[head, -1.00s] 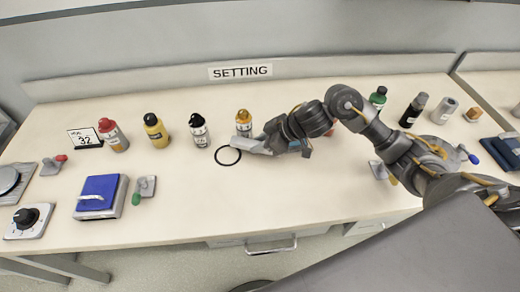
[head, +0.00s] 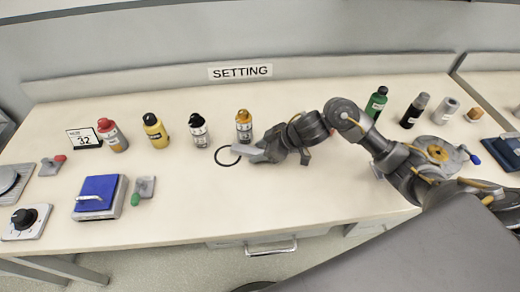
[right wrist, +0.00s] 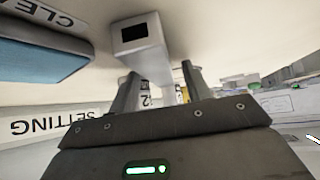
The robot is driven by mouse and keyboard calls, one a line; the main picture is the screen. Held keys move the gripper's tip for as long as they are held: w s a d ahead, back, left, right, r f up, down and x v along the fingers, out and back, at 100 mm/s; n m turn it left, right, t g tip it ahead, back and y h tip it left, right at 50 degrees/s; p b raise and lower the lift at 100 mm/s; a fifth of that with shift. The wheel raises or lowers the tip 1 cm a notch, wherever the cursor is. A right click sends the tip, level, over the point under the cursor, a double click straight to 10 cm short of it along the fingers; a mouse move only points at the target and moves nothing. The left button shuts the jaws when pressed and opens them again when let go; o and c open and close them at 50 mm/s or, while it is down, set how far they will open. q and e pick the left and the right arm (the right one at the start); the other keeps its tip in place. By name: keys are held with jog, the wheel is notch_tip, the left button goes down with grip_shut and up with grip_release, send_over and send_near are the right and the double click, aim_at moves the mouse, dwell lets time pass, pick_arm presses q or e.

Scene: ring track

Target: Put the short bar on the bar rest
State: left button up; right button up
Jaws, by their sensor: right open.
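My right gripper (head: 246,152) is low over the bench, beside the right edge of a black ring (head: 227,155) and in front of the yellow-orange bottle. Its jaws are open; the two dark fingers show in the right wrist view (right wrist: 158,82). A pale squared piece with a dark square end (right wrist: 140,38) shows between and beyond the fingers there. I cannot tell whether it is the short bar or whether it touches the fingers. I cannot make out a bar or a bar rest for certain in the head view; my right arm hides part of the bench. My left gripper is not in view.
Several bottles stand along the back, including yellow-orange (head: 244,126) and black-capped white (head: 199,130) ones. A blue-topped box (head: 112,205), a dial unit (head: 38,229) and small levers (head: 146,183) sit at left. The front middle of the bench (head: 230,205) is clear.

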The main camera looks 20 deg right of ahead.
jog(key=shift+r, duration=0.3)
jog(key=p+v, duration=0.1)
jog(key=v, duration=1)
jog(key=shift+s+d+r, duration=0.2)
jog(key=shift+s, duration=0.05)
